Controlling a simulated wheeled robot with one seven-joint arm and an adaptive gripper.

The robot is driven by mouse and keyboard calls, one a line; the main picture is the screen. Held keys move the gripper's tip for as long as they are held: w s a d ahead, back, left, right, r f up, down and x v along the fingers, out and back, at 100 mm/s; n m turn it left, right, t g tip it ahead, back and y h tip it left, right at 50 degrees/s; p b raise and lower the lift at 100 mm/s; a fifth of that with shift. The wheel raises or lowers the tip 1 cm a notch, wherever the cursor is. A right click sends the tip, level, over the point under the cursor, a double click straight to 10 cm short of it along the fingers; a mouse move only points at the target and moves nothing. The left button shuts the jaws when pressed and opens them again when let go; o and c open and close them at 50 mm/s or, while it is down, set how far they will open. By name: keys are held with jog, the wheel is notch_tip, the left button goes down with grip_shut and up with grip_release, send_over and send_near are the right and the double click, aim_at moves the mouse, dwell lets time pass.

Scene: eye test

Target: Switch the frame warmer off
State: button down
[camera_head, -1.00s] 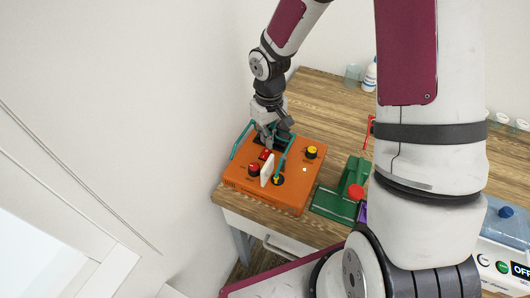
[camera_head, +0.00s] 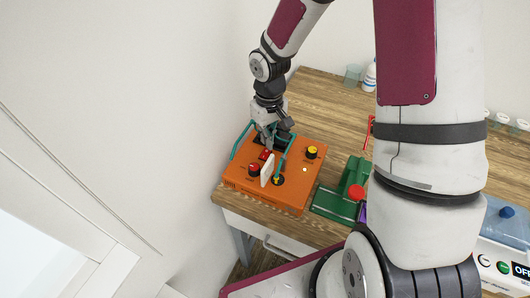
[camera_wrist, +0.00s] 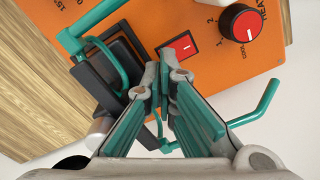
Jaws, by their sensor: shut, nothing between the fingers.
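The frame warmer (camera_head: 295,190) is an orange box on the wooden bench, with teal bar handles. A red rocker switch (camera_wrist: 180,47) in a black surround sits on its top; it also shows small in the head view (camera_head: 265,155). I cannot tell which way the rocker is tipped. A red knob (camera_wrist: 241,22) with a numbered scale is beside the switch. My gripper (camera_wrist: 160,70) is shut and empty, its tips close to the switch's edge; I cannot tell whether they touch. In the head view my gripper (camera_head: 268,142) points down over the box's back part.
A white upright plate (camera_head: 267,170), a black-and-yellow knob (camera_head: 278,180) and a yellow knob (camera_head: 311,152) stand on the box. A teal handle (camera_wrist: 257,110) passes close to my fingers. A green device (camera_head: 345,192) stands to the right. The wall is close on the left.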

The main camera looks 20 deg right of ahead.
jog(key=shift+f+b, duration=0.35)
jog(key=shift+f, duration=0.65)
dwell(0.4)
jog(key=shift+r, duration=0.1)
jog(key=shift+r+p, duration=1.65)
jog(key=shift+r, duration=1.8)
notch_tip(320, 180, up, 8)
jog(key=t, duration=0.1)
send_over(268, 150)
jog(key=s+d, duration=0.1)
jog(key=s+r+m+t+h, duration=0.1)
jog(key=s+r+m+t, duration=0.1)
jog(key=s+r, duration=0.7)
jog(key=s+r+m+t+y+b, duration=0.1)
jog(key=s+r+t, duration=0.1)
jog(key=s+r, duration=0.7)
jog(key=shift+s+a+t, duration=0.3)
jog(key=shift+s+a, duration=0.05)
jog(key=shift+s, duration=0.7)
